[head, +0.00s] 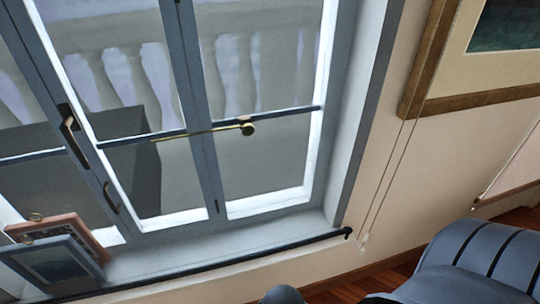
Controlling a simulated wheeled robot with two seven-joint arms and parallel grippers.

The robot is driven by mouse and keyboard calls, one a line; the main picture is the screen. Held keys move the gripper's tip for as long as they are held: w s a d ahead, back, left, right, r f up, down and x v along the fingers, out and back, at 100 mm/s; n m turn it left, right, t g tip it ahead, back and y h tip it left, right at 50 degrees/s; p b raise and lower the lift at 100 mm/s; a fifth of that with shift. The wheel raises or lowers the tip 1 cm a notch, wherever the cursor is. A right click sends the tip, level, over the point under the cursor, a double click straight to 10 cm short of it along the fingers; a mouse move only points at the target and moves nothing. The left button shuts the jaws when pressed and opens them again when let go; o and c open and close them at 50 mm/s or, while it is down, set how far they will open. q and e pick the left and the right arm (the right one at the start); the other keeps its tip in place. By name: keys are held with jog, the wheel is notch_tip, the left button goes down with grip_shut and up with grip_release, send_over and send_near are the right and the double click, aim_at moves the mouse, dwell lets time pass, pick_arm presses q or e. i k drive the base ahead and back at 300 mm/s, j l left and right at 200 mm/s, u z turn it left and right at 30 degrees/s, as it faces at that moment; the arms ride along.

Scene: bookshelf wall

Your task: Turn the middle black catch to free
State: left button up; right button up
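A tilted view shows a grey-framed window with several panes. A black catch (72,135) with a handle sits on the window's left upright. A smaller black, curved catch (111,198) is lower on the same upright. A tiny dark fitting (217,206) shows near the foot of the central upright. I cannot tell which of these is the middle catch, or whether any is turned to free. Neither of my grippers is in view, and nothing of mine is seen touching the window.
Picture frames (58,262) lean on the sill at lower left. A dark rail (210,265) runs along the sill's front. A blue, dark-striped rounded thing (470,262) fills the lower right. A framed picture (480,100) hangs right.

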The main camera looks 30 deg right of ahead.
aim_at(349, 231)
jog(key=z, duration=1.75)
